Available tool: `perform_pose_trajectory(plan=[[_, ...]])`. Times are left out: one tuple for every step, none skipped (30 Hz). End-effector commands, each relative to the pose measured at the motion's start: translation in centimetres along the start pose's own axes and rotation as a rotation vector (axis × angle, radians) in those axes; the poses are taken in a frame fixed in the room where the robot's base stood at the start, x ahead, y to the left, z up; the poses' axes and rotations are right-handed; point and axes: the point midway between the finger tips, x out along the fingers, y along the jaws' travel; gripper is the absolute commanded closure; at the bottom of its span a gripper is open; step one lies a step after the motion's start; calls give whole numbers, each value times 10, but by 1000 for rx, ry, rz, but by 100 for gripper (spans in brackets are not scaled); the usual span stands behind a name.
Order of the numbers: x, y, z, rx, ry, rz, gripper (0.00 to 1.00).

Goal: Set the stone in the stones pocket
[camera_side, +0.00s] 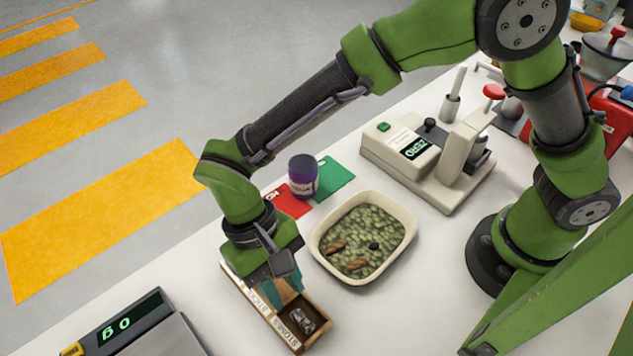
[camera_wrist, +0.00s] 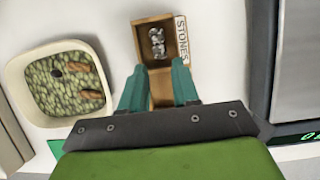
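A wooden box (camera_side: 262,318) with two pockets, labelled STICKS and STONES, stands on the white table. Its stones pocket (camera_wrist: 171,28) is the end pocket and holds a grey, shiny, lumpy stone or stones (camera_wrist: 157,43); the same contents show in the side view (camera_side: 302,320). My gripper (camera_wrist: 157,86) points down over the box, beside the stones pocket, with its teal fingers apart and nothing seen between them. A dark stone (camera_side: 374,245) lies in a cream dish (camera_side: 408,223) of green pellets, with two brown sticks (camera_side: 356,264) (camera_side: 336,246). The sticks pocket is partly hidden.
A cream device (camera_side: 412,150) with a display stands to the right. A scale (camera_side: 134,325) is at the front left. White table lies clear right of the box.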

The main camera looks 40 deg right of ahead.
Motion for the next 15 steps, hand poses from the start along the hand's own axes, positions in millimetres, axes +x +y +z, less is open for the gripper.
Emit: perform_pose_trajectory(plan=[[-13, -1, -1, -2, 4, -4, 69], [-20, -1, 0, -1, 3, -4, 69], [-28, -1, 0, -1, 4, -4, 69], [-34, 0, 0, 0, 2, -3, 69], [-40, 0, -1, -1, 3, -3, 69], [-47, -1, 0, -2, 2, -3, 69], [-52, 0, 0, -1, 2, -3, 69], [-56, 0, 0, -2, 2, -2, 69], [-61, -1, 0, -1, 1, -2, 69], [-64, 0, 0, -1, 0, -1, 69], [-67, 0, 0, -2, 1, -1, 69], [-70, 0, 0, -2, 1, 0, 69], [-73, 1, 0, -1, 1, -1, 69], [-76, 2, 0, 0, 5, -5, 69], [-81, 6, -1, 3, 13, -14, 69]])
